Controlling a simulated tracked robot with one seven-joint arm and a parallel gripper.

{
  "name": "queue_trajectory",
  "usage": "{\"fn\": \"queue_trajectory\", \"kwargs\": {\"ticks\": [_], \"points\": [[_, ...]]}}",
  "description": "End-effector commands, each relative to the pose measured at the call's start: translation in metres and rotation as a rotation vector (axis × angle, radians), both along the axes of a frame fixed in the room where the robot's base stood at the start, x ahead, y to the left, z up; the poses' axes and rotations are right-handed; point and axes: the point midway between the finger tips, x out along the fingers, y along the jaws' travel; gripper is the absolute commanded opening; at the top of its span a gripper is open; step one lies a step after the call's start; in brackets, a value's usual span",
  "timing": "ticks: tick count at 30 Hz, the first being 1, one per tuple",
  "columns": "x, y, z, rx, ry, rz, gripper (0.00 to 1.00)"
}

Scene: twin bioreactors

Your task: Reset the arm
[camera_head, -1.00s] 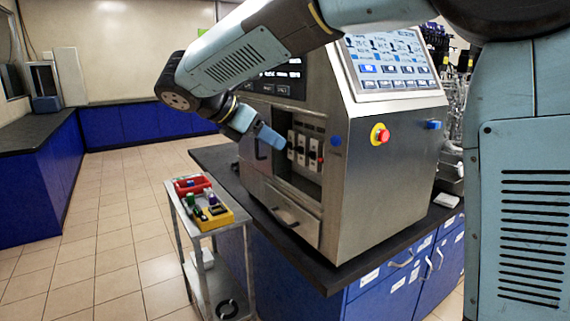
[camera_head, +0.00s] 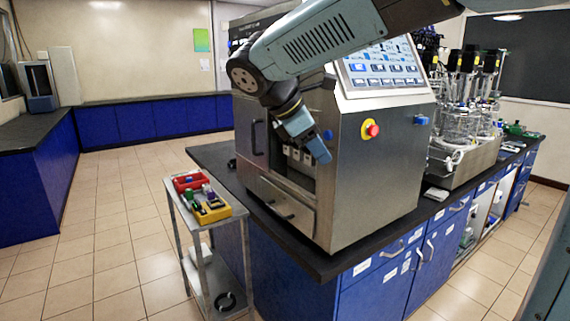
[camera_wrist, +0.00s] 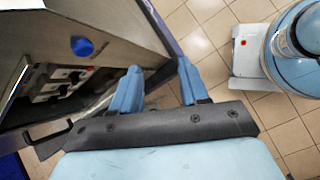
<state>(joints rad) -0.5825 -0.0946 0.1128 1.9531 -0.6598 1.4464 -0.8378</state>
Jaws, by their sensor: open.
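My arm reaches across the upper part of the head view. My gripper (camera_head: 318,150) hangs in front of the steel control cabinet's open bay, pointing down and to the right. In the wrist view its two blue fingers (camera_wrist: 158,88) stand apart with nothing between them, over the dark bench edge and tiled floor. The steel cabinet (camera_head: 375,180) has a touchscreen (camera_head: 385,65), a red and yellow emergency stop (camera_head: 371,130) and a blue knob, which also shows in the wrist view (camera_wrist: 82,46). My gripper partly hides the bay's pump modules (camera_wrist: 60,85).
A small metal cart (camera_head: 200,232) holds a red tray (camera_head: 190,181) and a yellow rack (camera_head: 212,211) beside the blue bench. Glass bioreactor vessels (camera_head: 465,125) stand behind the cabinet at right. Open tiled floor lies to the left.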

Motion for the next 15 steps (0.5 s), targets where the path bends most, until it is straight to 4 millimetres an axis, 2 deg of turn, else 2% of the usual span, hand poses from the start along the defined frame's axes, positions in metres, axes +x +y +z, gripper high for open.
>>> {"fn": "queue_trajectory", "kwargs": {"ticks": [1,6,15], "points": [[-0.008,-0.019,-0.001,0.053,-0.023,-0.064,0.45],[-0.037,-0.068,-0.013,0.259,-0.114,-0.302,0.45],[-0.095,-0.128,-0.04,0.618,-0.299,-0.756,0.45]]}}
